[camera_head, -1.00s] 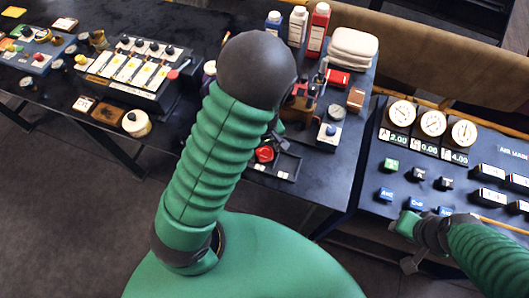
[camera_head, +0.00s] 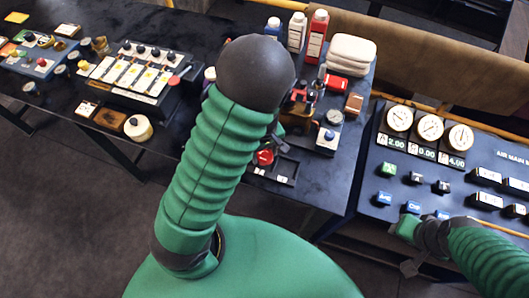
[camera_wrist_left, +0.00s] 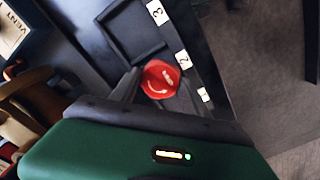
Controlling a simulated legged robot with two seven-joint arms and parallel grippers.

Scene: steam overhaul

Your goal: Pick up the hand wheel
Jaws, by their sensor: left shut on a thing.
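The red round hand wheel (camera_head: 265,157) shows just below my left forearm's dark end, by a black tray with numbered white labels. In the left wrist view the hand wheel (camera_wrist_left: 160,79) sits between the fingertips of my left gripper (camera_wrist_left: 157,84), which is shut on it. In the head view most of the left gripper is hidden behind my arm. I cannot tell whether the wheel is clear of the surface under it. My right gripper (camera_head: 407,228) is at the lower right, by the front of the gauge panel, away from the wheel; its jaw opening is unclear.
The black tray (camera_wrist_left: 131,45) has an empty square recess beside the wheel. Bottles (camera_head: 317,33), folded white cloths (camera_head: 350,54) and a small gauge unit (camera_head: 329,132) stand behind. A gauge panel (camera_head: 374,185) is at right; a switch box (camera_head: 140,78) is at left.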

